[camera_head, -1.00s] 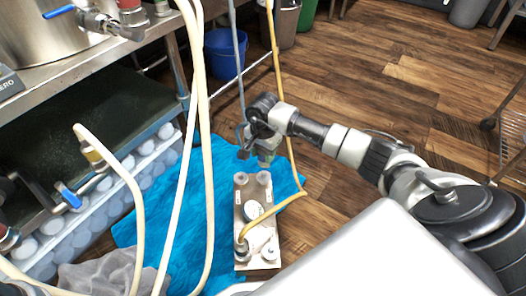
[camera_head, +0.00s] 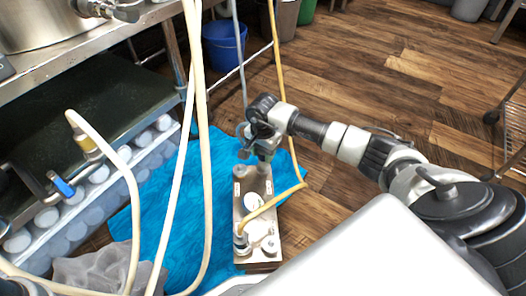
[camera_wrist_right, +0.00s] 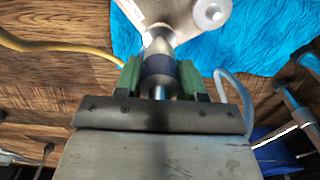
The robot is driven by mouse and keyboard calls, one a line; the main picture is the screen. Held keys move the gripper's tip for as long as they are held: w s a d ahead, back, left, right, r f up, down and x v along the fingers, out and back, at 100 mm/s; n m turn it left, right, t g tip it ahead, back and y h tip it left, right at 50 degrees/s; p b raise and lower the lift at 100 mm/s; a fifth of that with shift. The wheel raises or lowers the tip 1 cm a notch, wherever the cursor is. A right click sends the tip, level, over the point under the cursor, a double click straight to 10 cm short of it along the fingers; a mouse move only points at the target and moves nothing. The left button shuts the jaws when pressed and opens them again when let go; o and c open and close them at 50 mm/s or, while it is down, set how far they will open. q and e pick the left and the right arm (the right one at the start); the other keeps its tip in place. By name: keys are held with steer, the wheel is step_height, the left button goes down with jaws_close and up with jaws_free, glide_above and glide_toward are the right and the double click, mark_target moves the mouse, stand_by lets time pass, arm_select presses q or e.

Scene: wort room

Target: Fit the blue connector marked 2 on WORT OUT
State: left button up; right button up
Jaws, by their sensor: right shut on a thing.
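A metal plate chiller (camera_head: 257,215) lies on a blue towel on the floor, with ports at both ends. Its labels are too small to read, so I cannot tell which port is WORT OUT. My right gripper (camera_head: 264,155) is over its far end and hides the far right port; the far left port (camera_head: 240,171) is bare. In the wrist view, the green fingers of my right gripper (camera_wrist_right: 160,82) are shut on a metal connector with a dark blue band (camera_wrist_right: 158,68). Its tip is at a port; whether it is seated, I cannot tell. Its number is not visible.
A yellow hose (camera_head: 275,203) runs to the chiller's near end. A grey-blue hose (camera_head: 241,70) hangs by my gripper. Cream hoses (camera_head: 202,150) hang to the left before a steel table (camera_head: 75,60). A blue bucket (camera_head: 224,47) stands behind.

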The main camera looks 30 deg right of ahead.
steer(key=shift+f+b, duration=1)
steer(key=shift+f, duration=0.35)
steer(key=o, duration=1.1)
